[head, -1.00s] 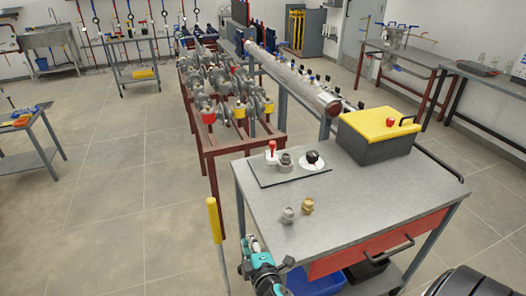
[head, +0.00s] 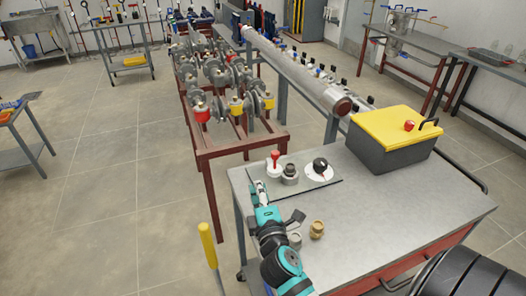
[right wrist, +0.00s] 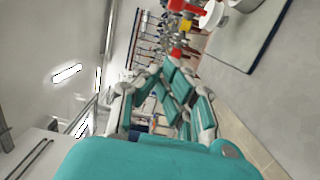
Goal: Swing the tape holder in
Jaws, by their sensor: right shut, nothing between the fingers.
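I cannot pick out a tape holder for certain in either view. My right gripper (head: 257,187) is shut and empty at the bench's left edge, close to the mat's left end in the picture. In the right wrist view, its fingers (right wrist: 168,72) point toward the far racks, with the mat at the upper right. My left gripper is not in view.
Two small fittings, one grey (head: 294,240) and one brass (head: 317,229), stand beside my right arm on the bench (head: 400,205). A black box with a yellow lid (head: 396,127) is at its back right. A yellow-topped rod (head: 207,245) stands left. The bench's middle is clear.

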